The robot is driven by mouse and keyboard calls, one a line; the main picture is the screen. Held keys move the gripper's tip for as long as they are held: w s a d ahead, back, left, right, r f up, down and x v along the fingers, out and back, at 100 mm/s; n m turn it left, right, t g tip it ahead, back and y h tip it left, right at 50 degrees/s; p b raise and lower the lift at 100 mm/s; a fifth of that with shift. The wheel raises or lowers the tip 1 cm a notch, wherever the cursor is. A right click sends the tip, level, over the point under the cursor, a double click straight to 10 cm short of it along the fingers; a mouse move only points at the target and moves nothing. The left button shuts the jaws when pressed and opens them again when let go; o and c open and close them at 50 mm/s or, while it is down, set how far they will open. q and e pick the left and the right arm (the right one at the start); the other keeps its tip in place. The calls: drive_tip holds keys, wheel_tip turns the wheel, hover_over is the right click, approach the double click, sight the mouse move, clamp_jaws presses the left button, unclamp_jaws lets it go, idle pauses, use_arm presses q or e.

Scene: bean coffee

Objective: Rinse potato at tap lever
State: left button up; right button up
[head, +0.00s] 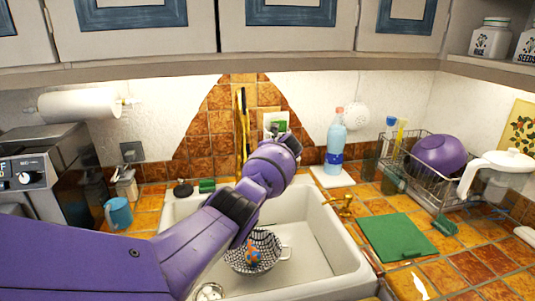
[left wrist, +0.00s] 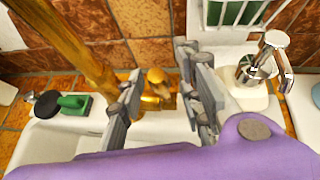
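My left arm reaches over the sink to its back edge in the head view, and the wrist hides most of the left gripper (head: 280,132). In the left wrist view the left gripper (left wrist: 163,95) is open, its grey fingers on either side of a brass tap lever (left wrist: 155,78) with a rounded knob. I cannot tell whether the fingers touch it. A black-and-white checked colander (head: 268,240) sits in the sink (head: 318,245). A small orange-brown and blue thing (head: 252,252) lies in it; I cannot tell whether it is the potato. My right gripper is not in view.
A tall brass pipe (left wrist: 75,45) rises left of the fingers, and a chrome fixture (left wrist: 262,62) stands at right. A blue bottle (head: 336,145), a dish rack (head: 440,185) with a purple bowl and a green board (head: 397,237) are right of the sink.

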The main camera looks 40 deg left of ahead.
use_arm(q)
drive_tip(key=v, duration=1.1)
drive_tip(key=shift+d, duration=0.35)
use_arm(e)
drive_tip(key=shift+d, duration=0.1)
use_arm(q)
drive_tip(key=shift+s+r, duration=0.15)
drive_tip(key=shift+r, duration=0.05)
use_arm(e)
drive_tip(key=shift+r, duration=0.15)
use_arm(q)
wheel_tip(320, 180, up, 5)
drive_tip(key=shift+f+p, duration=0.1)
drive_tip(key=shift+p, duration=0.8)
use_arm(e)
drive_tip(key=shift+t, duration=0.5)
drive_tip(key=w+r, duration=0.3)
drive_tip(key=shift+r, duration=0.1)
